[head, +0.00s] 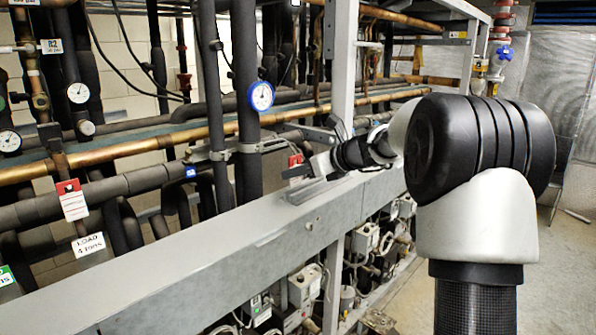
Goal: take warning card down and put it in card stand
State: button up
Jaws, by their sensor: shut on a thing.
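My gripper (301,169) is near the middle of the view, over the grey beam and in front of the dark pipes. It is shut on a small red and white card (295,160), which I take to be the warning card; only a small part of it shows at the fingers. Below the gripper, a flat grey piece (305,191) lies on top of the beam; it may be the card stand, but its shape is hard to make out. Another red-topped white card (73,200) hangs on a pipe at the left, apart from the gripper.
The long grey beam (190,262) runs across the front, its top clear at the left. Copper and dark pipes fill the space behind it. A blue-rimmed gauge (260,96) and a grey upright (341,60) stand near the gripper. Grey boxes (304,285) sit below the beam.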

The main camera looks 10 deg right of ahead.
aim_at(296, 182)
jog(key=shift+f, duration=0.1)
jog(key=shift+f+b, duration=0.4)
jog(key=shift+f, duration=0.15)
jog(key=shift+f, duration=0.15)
dwell(0.9)
jog(key=shift+f, duration=0.5)
jog(key=shift+f+b, duration=0.25)
jog(key=shift+b, duration=0.05)
dwell(0.9)
jog(key=o, duration=0.8)
jog(key=shift+s+d, duration=0.1)
